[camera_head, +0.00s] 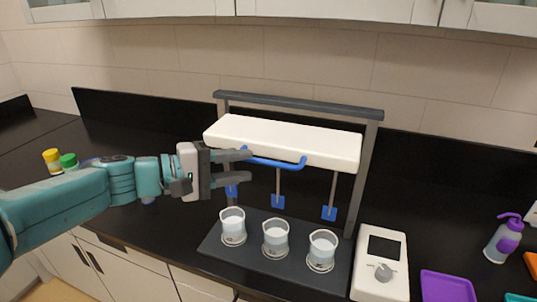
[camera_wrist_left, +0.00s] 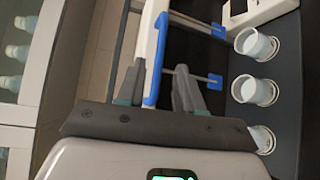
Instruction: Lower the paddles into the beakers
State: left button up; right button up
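A white paddle head (camera_head: 285,138) sits raised on a grey frame (camera_head: 368,165), with a blue handle (camera_head: 280,163) along its front. Blue paddles (camera_head: 278,202) hang on thin rods beneath it, above the beakers and clear of them. Three glass beakers (camera_head: 275,239) of pale liquid stand in a row on the dark base (camera_head: 290,270). My left gripper (camera_head: 248,167) is open at the left end of the handle. In the left wrist view the blue handle (camera_wrist_left: 154,60) shows between its spread fingers; contact cannot be told. My right gripper is not in view.
A white control box (camera_head: 396,246) with a screen and knob stands right of the base. Farther right are a purple tray (camera_head: 446,287) and a wash bottle (camera_head: 503,240). Yellow-lidded and green-lidded jars (camera_head: 69,161) stand at the left. Cabinets hang above.

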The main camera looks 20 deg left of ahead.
aim_at(263, 163)
pick_arm(q)
jog(key=p+x, duration=0.1)
jog(key=x, duration=0.5)
jog(key=shift+w+d, duration=0.15)
jog(key=shift+d, duration=0.05)
jog(key=shift+s, duration=0.25)
jog(key=shift+a, duration=0.1)
grip_shut()
